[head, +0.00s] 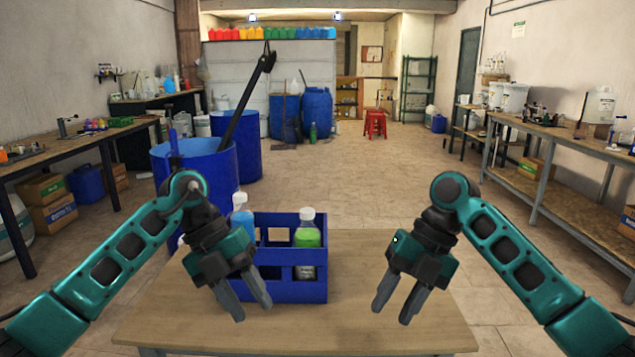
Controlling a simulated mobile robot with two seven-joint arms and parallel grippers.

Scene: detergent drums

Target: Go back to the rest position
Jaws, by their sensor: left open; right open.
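My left gripper (252,303) is open and empty above the wooden table, in front of the left part of a blue crate. My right gripper (393,306) is open and empty above the table to the right of the crate. The blue crate (313,291) stands on the table and holds a bottle with blue liquid (242,217) at its left and a bottle with green liquid (307,238) at its right. My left gripper and forearm hide the crate's left front part.
The wooden table (345,335) is bare at its front and right. Large blue drums (205,170) stand behind it at the left, with a dark pole leaning out of one. Workbenches line both walls. A red stool (375,123) stands far back. The middle floor is clear.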

